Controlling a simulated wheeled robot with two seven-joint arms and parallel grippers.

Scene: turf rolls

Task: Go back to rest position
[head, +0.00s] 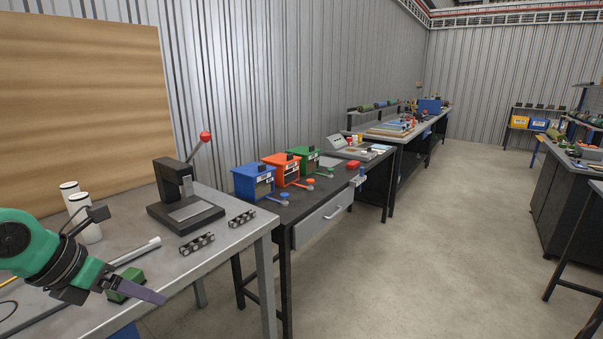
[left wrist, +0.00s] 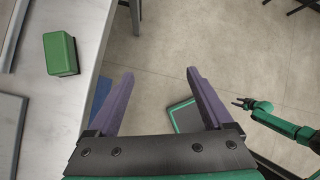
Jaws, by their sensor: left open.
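My left gripper (head: 140,291) reaches in from the left over the front edge of the grey workbench (head: 225,255). In the left wrist view its two purple fingers (left wrist: 158,75) are spread apart with nothing between them. Bare floor and the bench edge show beyond them. A second green arm with a small dark gripper (left wrist: 245,104) shows at the right of the left wrist view; it is my right one, and its fingers look parted and empty. The right gripper is outside the head view.
A green block (head: 122,283) lies on the bench beside my left gripper; it also shows in the left wrist view (left wrist: 61,53). A lever press (head: 180,200), white cylinders (head: 84,215) and dark racks (head: 197,243) stand farther back. The floor (head: 440,230) to the right is clear.

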